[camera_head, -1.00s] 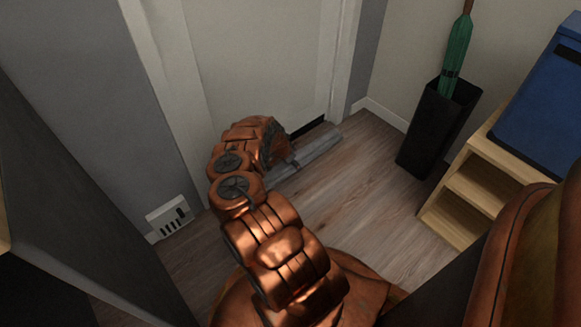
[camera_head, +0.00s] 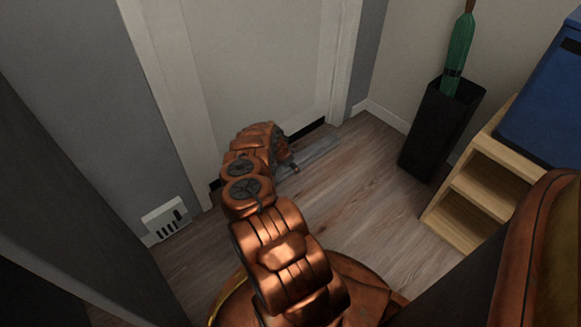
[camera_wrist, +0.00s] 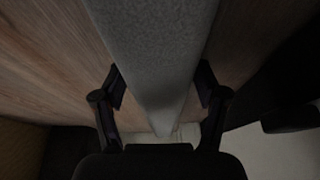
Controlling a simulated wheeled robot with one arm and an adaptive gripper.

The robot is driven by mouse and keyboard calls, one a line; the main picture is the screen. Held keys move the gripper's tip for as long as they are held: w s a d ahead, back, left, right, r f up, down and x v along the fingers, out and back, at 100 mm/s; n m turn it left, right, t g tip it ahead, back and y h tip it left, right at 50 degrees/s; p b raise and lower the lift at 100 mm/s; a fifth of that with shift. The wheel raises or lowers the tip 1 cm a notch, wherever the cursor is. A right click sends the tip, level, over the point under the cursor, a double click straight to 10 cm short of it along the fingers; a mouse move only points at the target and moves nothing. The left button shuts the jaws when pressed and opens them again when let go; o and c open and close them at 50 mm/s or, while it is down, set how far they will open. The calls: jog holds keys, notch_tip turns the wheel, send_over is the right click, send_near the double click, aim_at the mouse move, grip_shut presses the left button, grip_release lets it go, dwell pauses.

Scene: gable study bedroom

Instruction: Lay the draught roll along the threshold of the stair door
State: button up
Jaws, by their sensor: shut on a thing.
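The draught roll (camera_head: 318,154) is a long grey roll low at the foot of the stair door (camera_head: 262,55), roughly in line with its bottom edge. I cannot tell whether it rests fully on the floor. The dark gap at the threshold (camera_head: 308,128) shows behind it. My gripper (camera_head: 288,166) is at the roll, with its left part hidden behind my arm. In the wrist view, the roll (camera_wrist: 155,45) runs between the two fingers of my gripper (camera_wrist: 160,92), which is shut on it.
A black bin (camera_head: 437,130) with a green umbrella (camera_head: 458,55) stands right of the door. A wooden shelf (camera_head: 470,190) carries a blue box (camera_head: 545,105). A white wall vent (camera_head: 166,218) is at left. Wooden floor (camera_head: 345,205) is clear before the door.

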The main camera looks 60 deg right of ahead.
jog(key=o, duration=1.7)
jog(key=shift+f, duration=0.1)
jog(key=shift+o, duration=0.2)
jog(key=p+v, duration=0.4)
jog(key=v, duration=0.8)
jog(key=shift+p, duration=0.4)
jog(key=shift+a, duration=0.15)
